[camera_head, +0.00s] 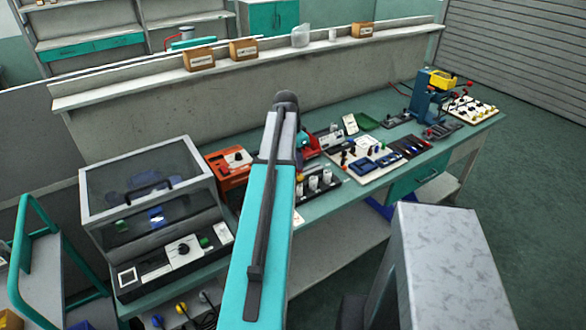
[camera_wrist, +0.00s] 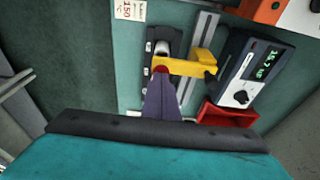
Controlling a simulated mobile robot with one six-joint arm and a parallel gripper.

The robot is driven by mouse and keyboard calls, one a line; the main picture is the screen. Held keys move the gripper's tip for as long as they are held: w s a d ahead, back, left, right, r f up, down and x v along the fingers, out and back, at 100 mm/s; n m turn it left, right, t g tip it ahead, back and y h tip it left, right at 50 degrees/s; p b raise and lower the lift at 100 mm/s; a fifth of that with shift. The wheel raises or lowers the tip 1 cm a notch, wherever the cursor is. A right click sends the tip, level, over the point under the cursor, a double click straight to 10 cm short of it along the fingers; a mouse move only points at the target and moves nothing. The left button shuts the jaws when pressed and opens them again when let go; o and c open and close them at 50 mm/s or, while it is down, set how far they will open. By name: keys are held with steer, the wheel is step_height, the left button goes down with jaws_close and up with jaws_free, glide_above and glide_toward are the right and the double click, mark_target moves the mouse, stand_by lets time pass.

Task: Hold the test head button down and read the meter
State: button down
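In the wrist view, my gripper (camera_wrist: 163,82) points down as a dark purple wedge with its fingers together, nothing visible between them. Its tip overlaps the red button (camera_wrist: 160,70) on the end of the yellow arm (camera_wrist: 187,67) of the test head. Whether the button is pressed in cannot be told. My arm hides this spot in the head view.
A red tray (camera_wrist: 228,114) lies below the meter. A label (camera_wrist: 130,10) is at the upper left. In the head view, a clear-lidded cabinet (camera_head: 150,200) and an orange unit (camera_head: 228,168) stand left of my arm. Several boards and tools crowd the bench to the right.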

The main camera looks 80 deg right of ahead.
steer(key=shift+r+p, duration=1.7)
steer(key=shift+r, duration=1.5)
